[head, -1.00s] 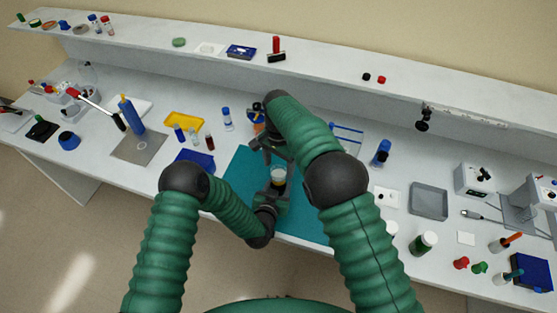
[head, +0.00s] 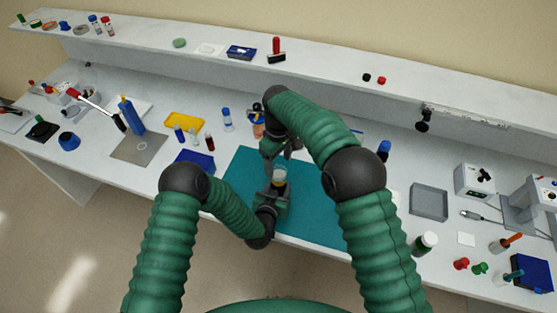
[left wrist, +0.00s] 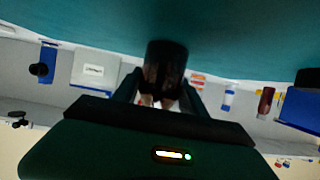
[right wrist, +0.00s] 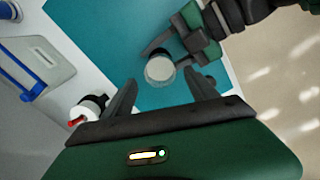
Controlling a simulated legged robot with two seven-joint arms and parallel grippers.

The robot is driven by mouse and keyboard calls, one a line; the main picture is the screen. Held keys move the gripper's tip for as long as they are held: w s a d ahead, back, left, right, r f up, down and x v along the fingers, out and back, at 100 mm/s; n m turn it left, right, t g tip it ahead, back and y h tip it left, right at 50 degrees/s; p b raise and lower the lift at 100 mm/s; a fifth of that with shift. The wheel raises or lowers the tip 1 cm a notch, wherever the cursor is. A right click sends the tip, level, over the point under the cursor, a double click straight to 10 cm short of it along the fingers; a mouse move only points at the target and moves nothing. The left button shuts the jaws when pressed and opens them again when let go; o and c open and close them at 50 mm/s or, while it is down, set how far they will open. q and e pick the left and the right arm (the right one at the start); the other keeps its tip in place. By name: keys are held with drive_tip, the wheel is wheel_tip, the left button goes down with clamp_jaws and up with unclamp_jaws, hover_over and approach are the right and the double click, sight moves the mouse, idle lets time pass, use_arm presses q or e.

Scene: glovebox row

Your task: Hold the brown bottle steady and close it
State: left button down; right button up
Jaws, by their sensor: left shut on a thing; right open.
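The brown bottle (left wrist: 165,66) stands upright at the teal mat (head: 310,220), dark in the left wrist view. My left gripper (head: 272,200) is shut around its body from the near side. Its pale round top (right wrist: 160,69) shows in the right wrist view and, as a pale spot, in the head view (head: 280,172). I cannot tell whether that top is a cap or an open mouth. My right gripper (right wrist: 162,90) is open above the bottle, its two fingers apart with the top between and beyond them. In the head view the right fingertips are partly hidden by my arm.
A white bottle with a black and red top (right wrist: 88,107) stands beside the mat. A grey tray (head: 429,201) stands right. The teal mat's right part is clear.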

sight(279, 171)
wheel_tip(279, 171, down, 8)
drive_tip(key=shift+r, duration=0.25)
drive_tip(key=shift+c, duration=0.5)
clamp_jaws()
drive_tip(key=shift+m, duration=1)
drive_tip(key=shift+o, duration=1.1)
unclamp_jaws()
wheel_tip(279, 171, up, 12)
drive_tip(key=shift+w+f, duration=0.1)
use_arm(q)
drive_tip(key=c, duration=0.6)
unclamp_jaws()
